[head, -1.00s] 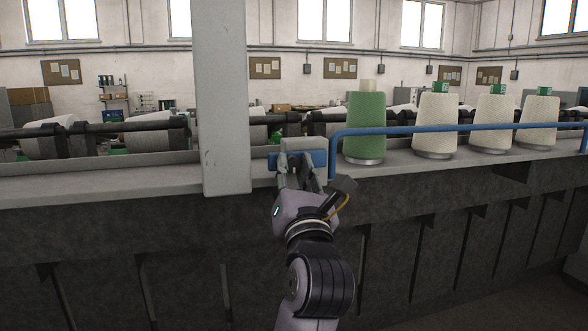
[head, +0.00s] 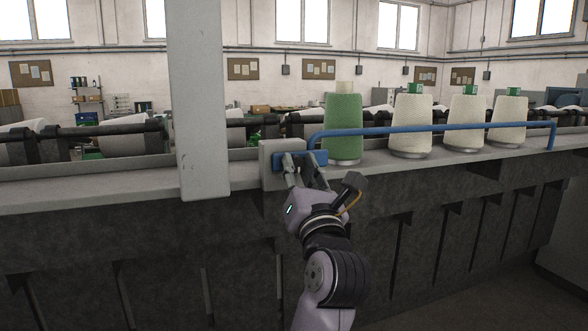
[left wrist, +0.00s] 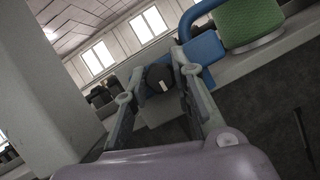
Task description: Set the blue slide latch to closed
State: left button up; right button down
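The blue slide latch (head: 321,157) is a blue bar across the face of a grey block (head: 268,168) on the machine's front ledge, just right of the pillar. The bar sticks out past the block's right side. It also shows in the left wrist view (left wrist: 205,47), with a dark round knob (left wrist: 160,78) on it. My left gripper (head: 301,160) is at the latch, its two fingers on either side of the knob and seemingly closed on it. The fingers hide part of the bar in the head view. My right gripper is in neither view.
A grey pillar (head: 198,110) stands close on the left. A blue rail (head: 430,129) runs rightward in front of a green cone (head: 343,125) and several white cones (head: 411,122). The space before the dark machine front is open.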

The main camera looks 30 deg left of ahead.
pick_arm(q)
jog(key=o, duration=0.5)
jog(key=shift+w+d, duration=0.2)
jog(key=shift+d, duration=0.05)
jog(key=shift+s+a, duration=0.1)
jog(key=v, duration=0.7)
jog(key=shift+s+f, duration=0.1)
jog(key=shift+f, duration=0.05)
